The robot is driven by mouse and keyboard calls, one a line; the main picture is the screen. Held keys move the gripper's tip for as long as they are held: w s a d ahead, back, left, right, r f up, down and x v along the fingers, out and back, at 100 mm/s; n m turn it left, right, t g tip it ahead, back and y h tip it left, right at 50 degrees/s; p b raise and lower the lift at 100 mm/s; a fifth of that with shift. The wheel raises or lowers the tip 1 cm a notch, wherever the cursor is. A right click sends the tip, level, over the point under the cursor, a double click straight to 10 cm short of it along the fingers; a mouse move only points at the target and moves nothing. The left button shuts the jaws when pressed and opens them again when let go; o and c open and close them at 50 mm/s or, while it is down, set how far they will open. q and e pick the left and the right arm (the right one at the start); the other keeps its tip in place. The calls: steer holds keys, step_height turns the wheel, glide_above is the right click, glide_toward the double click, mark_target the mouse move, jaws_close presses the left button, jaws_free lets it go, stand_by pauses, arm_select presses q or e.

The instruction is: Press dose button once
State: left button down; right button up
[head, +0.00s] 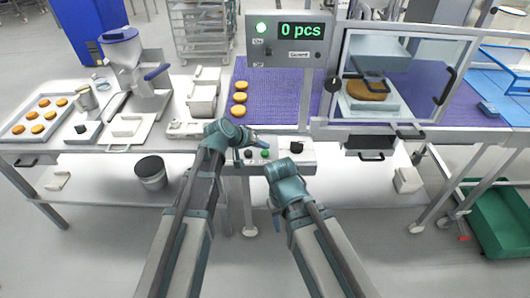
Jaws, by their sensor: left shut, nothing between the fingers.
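My left gripper (262,142) is shut and empty. It points right, just above a control box (308,157) at the front edge of the purple belt. The box carries a green button (265,154), a dark button (248,154) and a black knob (297,147). I cannot read their labels, so I cannot tell which is the dose button. I cannot tell whether the gripper touches the box. My right arm's wrist (284,180) is just in front of the box; its fingers cannot be made out. A hopper machine (122,52) stands at the left on the table.
A counter display (290,39) reads "0 pcs", with a green lamp lit. Several orange-brown rounds lie on the purple belt (283,93) and on a tray (62,108) at the left. One round (367,90) is behind a clear guard. A bucket (151,172) stands below the table.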

mark_target(263, 154)
stand_by(0.4)
arm_select(q)
steer(key=shift+f+b, duration=0.45)
steer(key=shift+f+b, duration=0.5)
steer(key=shift+b, duration=0.05)
stand_by(0.6)
steer(key=shift+r, duration=0.1)
stand_by(0.3)
steer(key=shift+r+p, duration=0.9)
steer(key=shift+p, duration=0.1)
step_height(263, 154, up, 5)
steer(key=p, duration=0.5)
